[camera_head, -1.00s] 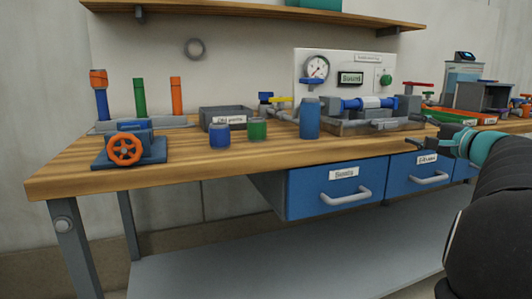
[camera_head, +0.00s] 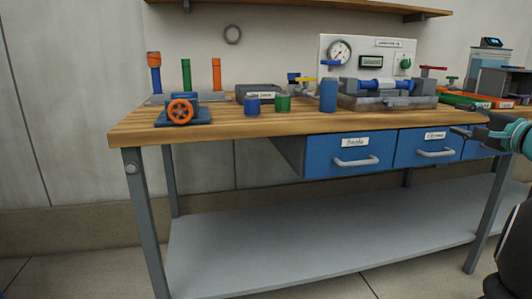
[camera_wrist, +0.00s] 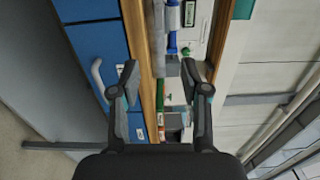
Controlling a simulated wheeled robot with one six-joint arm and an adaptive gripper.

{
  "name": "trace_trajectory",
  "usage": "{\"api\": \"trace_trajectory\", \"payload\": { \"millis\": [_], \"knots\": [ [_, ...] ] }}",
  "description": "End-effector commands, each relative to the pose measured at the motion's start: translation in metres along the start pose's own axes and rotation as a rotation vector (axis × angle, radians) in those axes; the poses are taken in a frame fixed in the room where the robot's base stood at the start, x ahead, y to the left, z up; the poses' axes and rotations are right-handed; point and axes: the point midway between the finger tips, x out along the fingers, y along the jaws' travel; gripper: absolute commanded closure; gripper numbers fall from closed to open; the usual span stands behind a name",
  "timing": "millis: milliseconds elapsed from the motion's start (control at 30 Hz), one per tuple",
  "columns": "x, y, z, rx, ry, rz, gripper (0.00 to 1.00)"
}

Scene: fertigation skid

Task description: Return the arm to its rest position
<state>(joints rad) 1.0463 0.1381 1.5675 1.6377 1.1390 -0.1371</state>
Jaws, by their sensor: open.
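My gripper (camera_wrist: 160,85) shows in the wrist view with its two dark fingers spread apart and nothing between them. Beyond it, turned sideways in that view, are the bench edge, blue drawers and the bench-top items. In the head view my gripper (camera_head: 486,131) is at the right edge, in front of the bench's right part, near the drawer fronts. The teal wrist band of my arm (camera_head: 524,137) is cut by the frame edge, and most of the arm is out of view.
The wooden bench (camera_head: 240,130) carries an orange-wheeled valve (camera_head: 180,111), a blue cylinder (camera_head: 328,96), blue and green cups and a pipe fixture (camera_head: 385,95). Closed blue drawers (camera_head: 345,155) hang below. A grey lower shelf (camera_head: 310,245) is bare. Floor is clear at the front left.

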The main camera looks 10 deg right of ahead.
Motion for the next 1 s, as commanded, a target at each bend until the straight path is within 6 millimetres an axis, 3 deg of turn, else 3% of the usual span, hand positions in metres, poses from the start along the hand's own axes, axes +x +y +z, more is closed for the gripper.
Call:
{"api": "trace_trajectory", "payload": {
  "millis": [267, 567, 667, 767, 900, 1000],
  "knots": [
    [0.011, 0.011, 0.042, -0.034, -0.050, 0.091, 0.54],
    [0.025, 0.035, 0.124, -0.112, -0.161, 0.247, 0.54],
    [0.026, 0.048, 0.168, -0.166, -0.221, 0.325, 0.54],
    [0.018, 0.068, 0.224, -0.248, -0.301, 0.430, 0.54],
    [-0.011, 0.102, 0.301, -0.412, -0.425, 0.585, 0.54],
    [-0.041, 0.126, 0.344, -0.548, -0.505, 0.681, 0.54]
  ]
}}
